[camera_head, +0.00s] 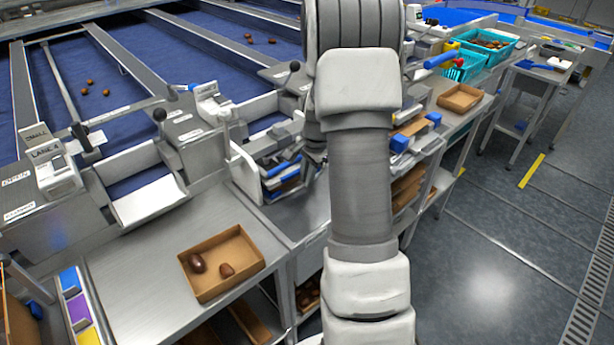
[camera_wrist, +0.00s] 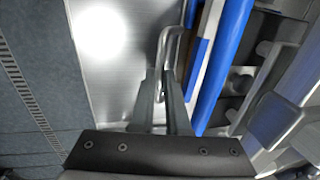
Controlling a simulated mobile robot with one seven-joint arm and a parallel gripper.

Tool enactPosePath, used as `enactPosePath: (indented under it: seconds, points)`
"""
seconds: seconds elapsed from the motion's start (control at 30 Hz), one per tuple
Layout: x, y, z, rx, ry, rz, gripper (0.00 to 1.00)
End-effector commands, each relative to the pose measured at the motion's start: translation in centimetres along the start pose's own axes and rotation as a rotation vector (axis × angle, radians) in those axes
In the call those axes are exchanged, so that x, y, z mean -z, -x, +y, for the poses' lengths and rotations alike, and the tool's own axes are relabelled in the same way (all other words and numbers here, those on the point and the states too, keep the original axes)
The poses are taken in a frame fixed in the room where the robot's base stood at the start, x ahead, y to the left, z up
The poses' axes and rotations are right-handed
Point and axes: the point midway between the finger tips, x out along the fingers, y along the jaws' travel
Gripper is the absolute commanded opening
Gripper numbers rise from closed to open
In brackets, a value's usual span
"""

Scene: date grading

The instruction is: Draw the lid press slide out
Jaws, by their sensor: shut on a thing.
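In the wrist view my gripper (camera_wrist: 162,80) is shut on a thin bent metal handle (camera_wrist: 176,30), which I take to be the lid press slide's handle. A bright metal surface (camera_wrist: 110,70) lies to the left of the handle, and a long blue bar (camera_wrist: 222,65) runs to its right. In the head view my arm covers most of the gripper and the handle. A rack-like unit with grey and blue parts (camera_head: 283,170) stands just left of my arm; I cannot tell how far the slide is out.
A cardboard tray (camera_head: 205,291) with two brown dates sits on the bench at lower left. Another cardboard tray (camera_head: 461,98) and teal crates (camera_head: 466,70) stand at upper right. Blue sorting lanes fill the upper left. The floor on the right is open.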

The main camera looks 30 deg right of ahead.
Motion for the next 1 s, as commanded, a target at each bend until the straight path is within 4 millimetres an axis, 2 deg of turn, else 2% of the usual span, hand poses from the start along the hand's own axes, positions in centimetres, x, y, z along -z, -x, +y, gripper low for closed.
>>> enactPosePath:
  seconds: [0.73, 0.87, 1.0]
  points:
    - [0.1, 0.1, 0.2, 0.001, 0.000, 0.001, 0.00]
    - [0.1, 0.3, 1.4, 0.001, -0.002, 0.002, 0.00]
    - [0.1, 0.7, 3.7, 0.002, -0.005, 0.003, 0.00]
